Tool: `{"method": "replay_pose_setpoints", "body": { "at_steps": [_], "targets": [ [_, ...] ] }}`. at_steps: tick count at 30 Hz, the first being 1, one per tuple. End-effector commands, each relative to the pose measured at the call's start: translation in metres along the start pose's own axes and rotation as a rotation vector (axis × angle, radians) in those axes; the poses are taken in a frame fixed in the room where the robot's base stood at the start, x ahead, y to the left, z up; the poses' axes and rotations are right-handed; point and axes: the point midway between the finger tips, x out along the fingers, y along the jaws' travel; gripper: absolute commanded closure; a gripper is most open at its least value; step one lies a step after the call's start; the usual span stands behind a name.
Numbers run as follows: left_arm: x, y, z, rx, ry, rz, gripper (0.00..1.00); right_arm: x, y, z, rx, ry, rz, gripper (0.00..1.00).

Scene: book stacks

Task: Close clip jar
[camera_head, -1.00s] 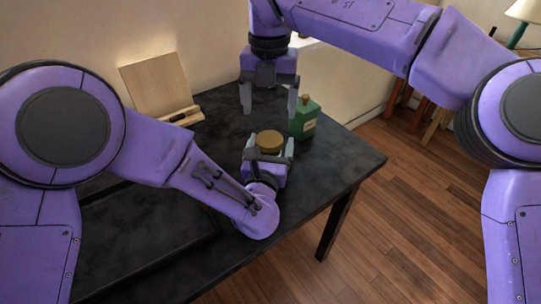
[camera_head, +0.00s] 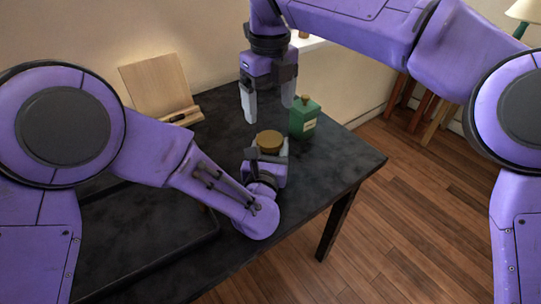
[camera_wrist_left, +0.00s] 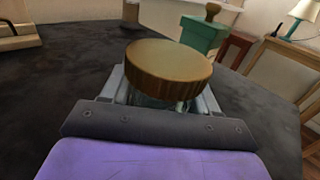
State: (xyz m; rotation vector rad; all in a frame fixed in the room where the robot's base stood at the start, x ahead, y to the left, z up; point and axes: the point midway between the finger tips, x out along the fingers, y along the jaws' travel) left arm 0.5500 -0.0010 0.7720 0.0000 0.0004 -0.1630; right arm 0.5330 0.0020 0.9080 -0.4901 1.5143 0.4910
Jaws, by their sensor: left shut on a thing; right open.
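The clip jar has a round brown lid (camera_head: 269,140) and stands upright on the dark table. In the left wrist view the lid (camera_wrist_left: 168,70) sits level on top, and a little of the glass body (camera_wrist_left: 150,101) shows under it. The clip itself cannot be made out. My left gripper (camera_head: 269,152) is shut on the jar's body below the lid, and its fingers mostly hide the body. My right gripper (camera_head: 268,106) is open and empty, pointing down above and behind the lid, apart from it.
A wooden stand (camera_head: 158,83) is at the back left.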

Motion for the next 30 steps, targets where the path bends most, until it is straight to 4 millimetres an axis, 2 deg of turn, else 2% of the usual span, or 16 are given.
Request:
{"method": "replay_pose_setpoints", "body": {
  "at_steps": [10,22,30],
  "targets": [
    [0.000,0.001,0.000,0.000,0.000,0.001,1.00,0.004,0.000,0.000,-0.004,0.002,0.000,0.15],
    [0.000,0.000,0.000,0.000,0.000,0.001,1.00,0.066,0.000,0.000,-0.003,0.003,-0.001,0.15],
    [0.000,0.000,0.000,0.000,0.000,0.001,1.00,0.080,0.000,0.000,-0.002,0.000,0.000,0.15]
  ]
}}
